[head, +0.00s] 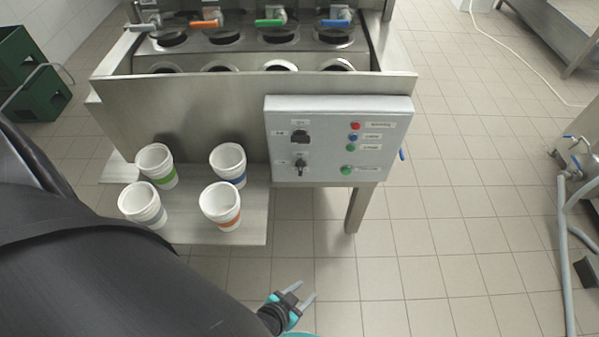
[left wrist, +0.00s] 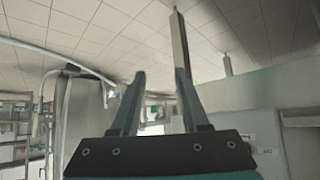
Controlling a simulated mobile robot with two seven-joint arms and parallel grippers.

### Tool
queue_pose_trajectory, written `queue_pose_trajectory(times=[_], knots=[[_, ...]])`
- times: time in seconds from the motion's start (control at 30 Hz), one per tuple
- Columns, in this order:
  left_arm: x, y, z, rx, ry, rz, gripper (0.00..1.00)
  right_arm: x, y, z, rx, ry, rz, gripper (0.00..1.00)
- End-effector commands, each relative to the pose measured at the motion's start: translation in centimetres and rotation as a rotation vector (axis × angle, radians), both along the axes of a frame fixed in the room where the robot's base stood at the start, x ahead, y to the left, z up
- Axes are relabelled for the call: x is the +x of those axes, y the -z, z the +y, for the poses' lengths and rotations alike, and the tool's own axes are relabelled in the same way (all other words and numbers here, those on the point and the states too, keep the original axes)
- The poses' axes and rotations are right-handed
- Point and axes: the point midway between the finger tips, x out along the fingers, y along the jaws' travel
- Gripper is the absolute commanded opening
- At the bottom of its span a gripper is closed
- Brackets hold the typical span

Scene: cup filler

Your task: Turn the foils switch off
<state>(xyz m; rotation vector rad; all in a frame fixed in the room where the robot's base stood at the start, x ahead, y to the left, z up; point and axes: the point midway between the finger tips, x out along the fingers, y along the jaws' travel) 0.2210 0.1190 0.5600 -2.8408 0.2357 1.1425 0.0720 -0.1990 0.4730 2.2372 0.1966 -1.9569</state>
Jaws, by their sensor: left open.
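A grey control panel (head: 338,173) is on the front right of the steel cup filler. Two black rotary switches sit on its left half, an upper one (head: 299,137) and a lower one (head: 301,168). Their labels are too small to read, so I cannot tell which is the foils switch. Red, blue and green buttons are on the right half. My left gripper (head: 303,297) is open and empty, below and in front of the panel, apart from it. In the left wrist view its two fingers (left wrist: 157,95) are spread with nothing between them. My right gripper is not in view.
Several white cups stand on a steel shelf (head: 255,212) left of the panel. A table leg (head: 356,207) stands below the panel. Green crates (head: 30,85) are at the far left, pipes (head: 566,230) at the right. The tiled floor between is clear.

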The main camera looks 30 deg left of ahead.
Motion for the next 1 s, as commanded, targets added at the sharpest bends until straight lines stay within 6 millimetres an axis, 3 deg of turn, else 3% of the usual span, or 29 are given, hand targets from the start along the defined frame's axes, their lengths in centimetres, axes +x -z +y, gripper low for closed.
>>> queue_pose_trajectory(times=[0.03, 0.13, 0.23, 0.4, 0.67, 1.0], knots=[[3.3, -1.1, -0.4, -0.008, -0.048, -0.155, 0.45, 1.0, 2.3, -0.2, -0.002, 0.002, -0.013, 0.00], [8.0, -6.0, 0.5, 0.010, -0.181, -0.417, 0.45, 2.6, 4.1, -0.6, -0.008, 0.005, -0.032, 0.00], [10.0, -10.2, 2.6, 0.048, -0.342, -0.601, 0.45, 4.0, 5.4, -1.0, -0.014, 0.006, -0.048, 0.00], [10.3, -14.2, 5.9, 0.111, -0.575, -0.739, 0.45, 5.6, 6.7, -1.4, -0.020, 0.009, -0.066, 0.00], [10.6, -15.7, 8.0, 0.144, -0.684, -0.772, 0.45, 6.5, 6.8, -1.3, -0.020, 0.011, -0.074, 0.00], [15.5, -15.7, 11.0, 0.143, -0.679, -0.774, 0.45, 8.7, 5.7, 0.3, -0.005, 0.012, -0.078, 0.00]])
